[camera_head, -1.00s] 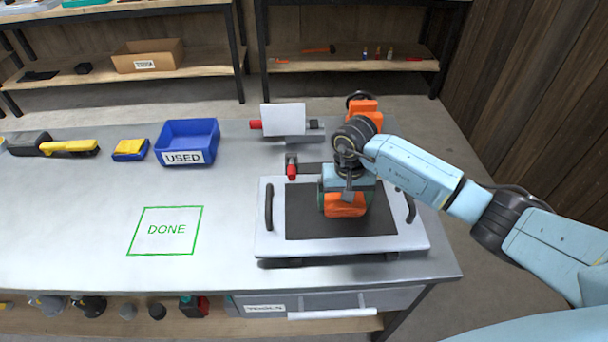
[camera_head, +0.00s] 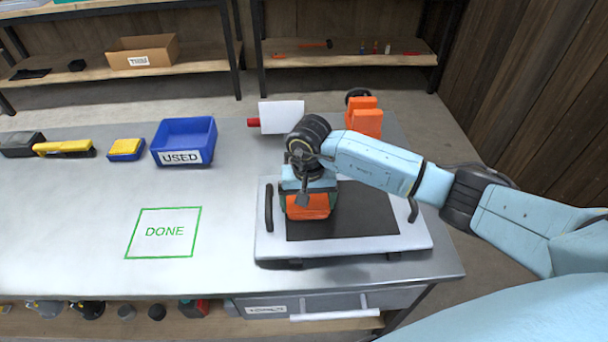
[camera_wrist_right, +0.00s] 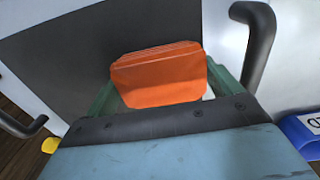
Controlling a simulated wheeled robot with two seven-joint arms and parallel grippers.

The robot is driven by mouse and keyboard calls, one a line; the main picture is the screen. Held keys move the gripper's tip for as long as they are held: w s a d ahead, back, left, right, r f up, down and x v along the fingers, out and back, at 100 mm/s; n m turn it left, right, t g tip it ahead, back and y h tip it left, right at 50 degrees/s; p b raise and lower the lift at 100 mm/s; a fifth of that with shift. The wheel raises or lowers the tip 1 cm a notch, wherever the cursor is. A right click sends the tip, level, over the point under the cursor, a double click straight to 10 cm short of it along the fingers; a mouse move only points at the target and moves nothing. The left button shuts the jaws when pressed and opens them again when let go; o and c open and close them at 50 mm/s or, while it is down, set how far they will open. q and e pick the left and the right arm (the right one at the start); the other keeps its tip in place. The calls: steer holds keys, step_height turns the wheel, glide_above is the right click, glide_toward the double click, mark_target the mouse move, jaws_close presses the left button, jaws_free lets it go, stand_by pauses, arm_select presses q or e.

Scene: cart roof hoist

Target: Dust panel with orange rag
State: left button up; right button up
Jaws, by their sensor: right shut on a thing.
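The panel (camera_head: 365,208) is a dark rectangle set in a pale framed plate with a black handle at each side, lying on the workbench. It also shows in the right wrist view (camera_wrist_right: 60,65). The orange rag (camera_head: 308,207) is a folded block on the left part of the dark panel. In the right wrist view the rag (camera_wrist_right: 160,75) sits between the green fingers. My right gripper (camera_head: 308,190) is shut on it and points down at the panel. I cannot tell how firmly the rag presses on the surface. My left gripper is not in view.
A blue bin marked USED (camera_head: 184,142) stands at the back, beside a blue and yellow sponge (camera_head: 126,149) and a yellow-handled brush (camera_head: 64,149). A green DONE square (camera_head: 164,232) marks clear bench left of the panel. An orange clamp-like device (camera_head: 364,117) stands behind the panel.

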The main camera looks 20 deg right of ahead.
step_height(320, 180, up, 2)
steer(key=shift+w+d+r+p, duration=0.1)
steer(key=shift+d+r+p, duration=0.1)
steer(key=shift+p, duration=0.1)
steer(key=shift+r+p, duration=0.5)
steer(key=shift+r, duration=0.2)
steer(key=shift+r+p, duration=0.45)
steer(key=shift+r, duration=0.65)
steer(key=shift+r+p, duration=0.65)
steer(key=shift+r, duration=0.3)
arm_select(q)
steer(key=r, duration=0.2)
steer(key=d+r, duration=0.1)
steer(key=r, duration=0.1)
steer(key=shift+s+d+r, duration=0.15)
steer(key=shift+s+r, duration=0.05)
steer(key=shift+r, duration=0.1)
